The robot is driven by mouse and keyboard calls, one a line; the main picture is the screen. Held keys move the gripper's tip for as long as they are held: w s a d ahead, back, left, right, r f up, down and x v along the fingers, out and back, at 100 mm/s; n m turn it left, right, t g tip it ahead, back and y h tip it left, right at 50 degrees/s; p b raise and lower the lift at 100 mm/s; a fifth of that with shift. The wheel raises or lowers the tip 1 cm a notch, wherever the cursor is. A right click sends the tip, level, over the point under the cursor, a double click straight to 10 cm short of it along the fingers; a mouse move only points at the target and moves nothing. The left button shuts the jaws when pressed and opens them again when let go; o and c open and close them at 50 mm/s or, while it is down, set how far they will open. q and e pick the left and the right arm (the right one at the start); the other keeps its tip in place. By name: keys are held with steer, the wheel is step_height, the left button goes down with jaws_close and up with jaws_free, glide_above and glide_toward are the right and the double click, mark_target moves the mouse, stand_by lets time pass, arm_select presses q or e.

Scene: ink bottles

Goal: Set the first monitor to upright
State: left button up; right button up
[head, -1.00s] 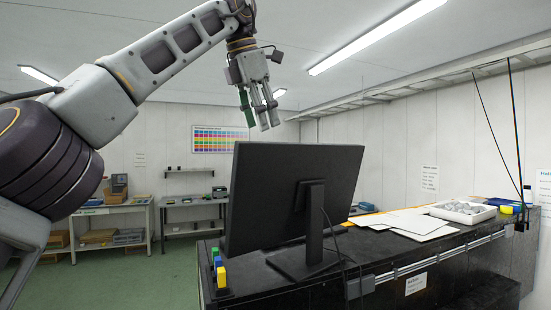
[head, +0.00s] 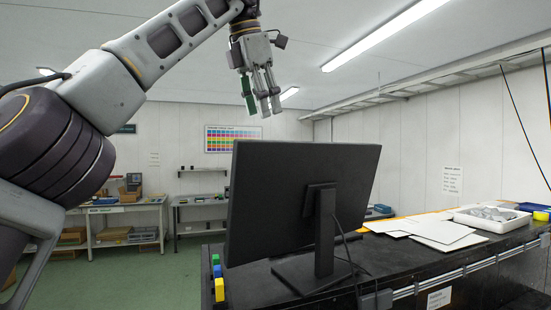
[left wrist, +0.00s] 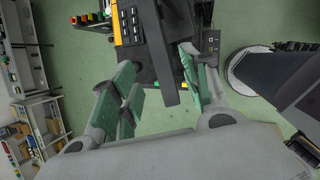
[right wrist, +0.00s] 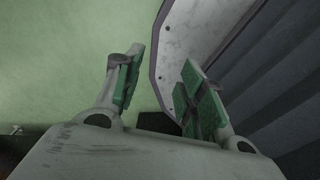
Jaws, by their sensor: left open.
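The black monitor (head: 285,200) stands on its stand (head: 315,265) on the black bench, with its back to me in the head view. Its panel looks leaned, but I cannot judge the exact tilt. My left gripper (head: 262,108) is open and empty, pointing down above the panel's upper left edge, apart from it in the picture. In the left wrist view a dark slab, probably the monitor (left wrist: 162,55), lies beyond and between the open fingers (left wrist: 158,65). My right gripper (right wrist: 160,62) shows only in the right wrist view, fingers apart, nothing between them.
The black bench (head: 400,260) carries papers (head: 440,234) and a white tray (head: 490,218) at right. Coloured small bottles (head: 217,275) stand at its left end. A cable (head: 347,245) hangs behind the monitor. Green floor (head: 140,275) is free at left.

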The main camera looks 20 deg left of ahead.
mark_target(271, 141)
arm_select(q)
steer(key=b+x, duration=0.3)
steer(key=x, duration=0.9)
steer(key=shift+w, duration=0.15)
steer(key=shift+x, duration=1.05)
arm_select(e)
steer(key=shift+w+f, duration=0.25)
steer(key=shift+f, duration=0.55)
steer(key=shift+w+f, duration=0.2)
steer(key=shift+f, duration=0.55)
arm_select(q)
steer(key=shift+d+r, duration=0.1)
jaws_close()
